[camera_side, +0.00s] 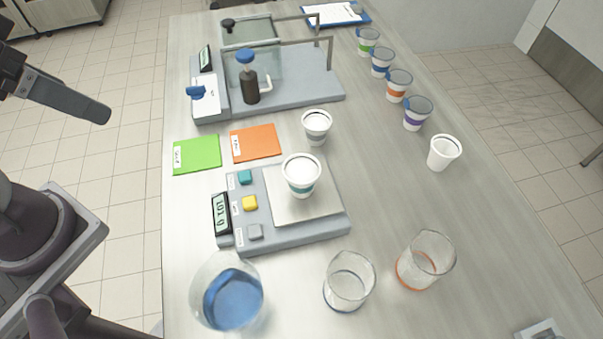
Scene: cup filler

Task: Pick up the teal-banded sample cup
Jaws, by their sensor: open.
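The teal-banded sample cup (302,174) is white and stands upright on the pan (322,204) of the near scale (290,239). The scale's small display is lit, with three teal, yellow and grey buttons beside it. My gripper (88,105) is at the far left, over the floor beyond the table's left edge. It is open and empty, well apart from the cup. One dark finger shows clearly, pointing right and down; the other is not clear to see.
A white cup (317,125) stands just behind the scale. Another white cup (443,153) and several colour-banded cups (416,113) line the right. Beakers (349,281) and a blue-liquid vessel (230,297) stand in front. A dispenser station (275,92) is behind green and orange cards.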

